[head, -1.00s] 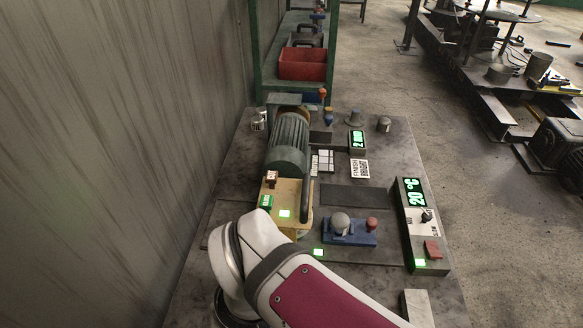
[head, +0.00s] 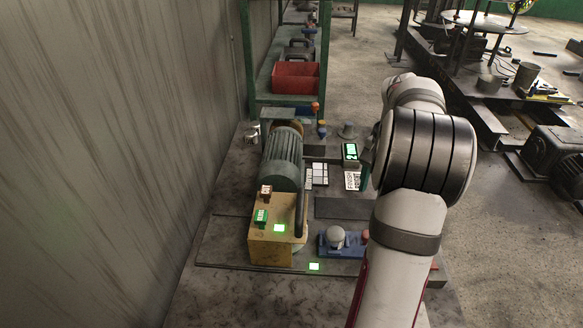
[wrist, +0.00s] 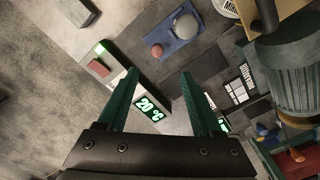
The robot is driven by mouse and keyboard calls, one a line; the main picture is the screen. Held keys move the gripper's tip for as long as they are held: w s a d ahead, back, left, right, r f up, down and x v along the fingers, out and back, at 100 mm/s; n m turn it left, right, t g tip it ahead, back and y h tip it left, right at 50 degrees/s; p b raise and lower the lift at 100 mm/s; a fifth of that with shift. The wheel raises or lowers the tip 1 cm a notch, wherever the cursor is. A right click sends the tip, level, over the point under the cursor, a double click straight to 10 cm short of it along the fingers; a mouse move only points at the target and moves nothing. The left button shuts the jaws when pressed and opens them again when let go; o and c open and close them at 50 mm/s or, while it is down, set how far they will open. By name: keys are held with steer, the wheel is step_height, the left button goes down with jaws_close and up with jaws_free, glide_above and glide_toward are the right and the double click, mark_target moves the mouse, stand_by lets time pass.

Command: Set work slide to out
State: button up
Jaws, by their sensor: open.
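The likely work slide is a blue block (head: 347,252) with a grey ball (head: 336,237) and a red knob (head: 365,235) on it. It sits on the bench right of the yellow machine housing (head: 270,250). In the wrist view the blue block (wrist: 207,33) is at the top, with the grey ball (wrist: 187,26) and red knob (wrist: 157,50). My gripper (wrist: 158,75) is open and empty, its green fingers apart. It hovers above the bench near the display panel (wrist: 165,122) reading 20 °C. In the head view my arm hides that panel and most of the gripper.
A grey-green motor (head: 283,158) stands behind the yellow housing. A small green display (head: 350,151) and a white label (head: 352,181) lie behind the blue block. A red bin (head: 296,76) is on the rear shelf. A wall bounds the left.

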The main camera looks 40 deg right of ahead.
glide_toward(346, 239)
steer(key=s+d+f, duration=0.1)
steer(key=f, duration=0.1)
steer(key=s+d+f, duration=0.1)
steer(key=f, duration=0.1)
steer(key=s+d+f, duration=0.1)
steer(key=s+f, duration=0.1)
jaws_close()
stand_by(1.2)
